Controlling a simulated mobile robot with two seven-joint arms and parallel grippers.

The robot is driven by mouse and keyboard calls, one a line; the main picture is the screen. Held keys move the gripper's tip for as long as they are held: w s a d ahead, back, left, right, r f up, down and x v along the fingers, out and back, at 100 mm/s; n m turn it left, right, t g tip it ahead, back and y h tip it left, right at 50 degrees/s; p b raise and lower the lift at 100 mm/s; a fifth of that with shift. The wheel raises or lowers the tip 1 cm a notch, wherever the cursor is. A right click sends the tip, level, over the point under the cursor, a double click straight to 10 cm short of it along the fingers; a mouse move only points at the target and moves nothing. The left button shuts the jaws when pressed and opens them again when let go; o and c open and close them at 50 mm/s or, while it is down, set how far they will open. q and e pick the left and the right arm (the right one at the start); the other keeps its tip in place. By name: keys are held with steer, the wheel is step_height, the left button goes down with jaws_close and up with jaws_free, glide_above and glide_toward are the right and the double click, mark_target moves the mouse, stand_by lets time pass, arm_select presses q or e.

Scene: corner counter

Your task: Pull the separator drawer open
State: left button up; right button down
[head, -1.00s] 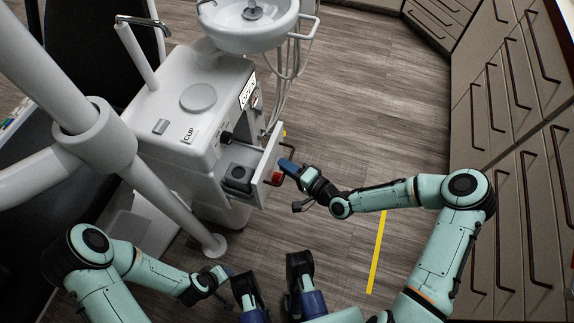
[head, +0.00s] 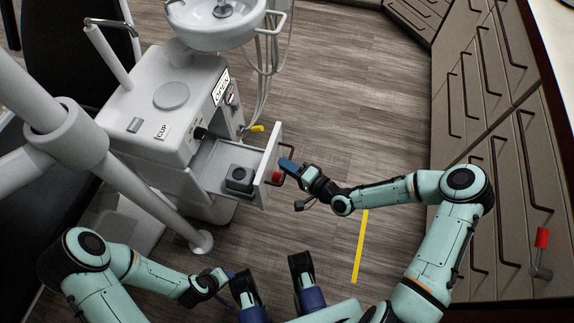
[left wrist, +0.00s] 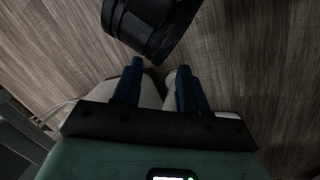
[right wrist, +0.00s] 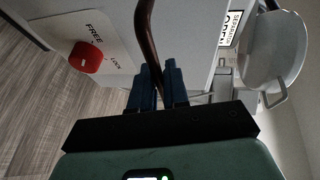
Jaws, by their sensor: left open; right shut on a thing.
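The separator drawer (head: 212,165) stands pulled out of the white dental unit's side, with a dark block (head: 239,178) inside. Its white front panel (head: 268,165) carries a dark bar handle (head: 291,153) and a red knob (head: 277,178). My right gripper (head: 287,165) is shut on the handle. In the right wrist view its fingers (right wrist: 158,88) close around the dark handle (right wrist: 146,35), with the red knob (right wrist: 86,57) by the words FREE and LOCK. My left gripper (head: 228,273) is low in the head view, open and empty in the left wrist view (left wrist: 157,88).
The white dental unit (head: 150,115) with its basin (head: 225,25) stands at the left. A white post (head: 140,190) runs down to the floor between it and my left arm. Brown cabinets (head: 470,100) line the right side.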

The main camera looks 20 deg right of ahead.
steer(key=c, duration=1.2)
jaws_free()
arm_select(q)
steer(key=shift+g+h, duration=0.4)
steer(key=shift+g, duration=0.3)
steer(key=s+r+p, duration=0.1)
steer(key=s+d+r, duration=0.1)
steer(key=s, duration=0.1)
steer(key=s+d+r+p, duration=0.1)
steer(key=shift+s+r+p, duration=0.15)
steer(key=shift+r+p, duration=0.05)
steer(key=shift+p, duration=0.15)
arm_select(e)
steer(key=v, duration=1.3)
steer(key=shift+s+r, duration=0.1)
steer(key=shift+s, duration=0.05)
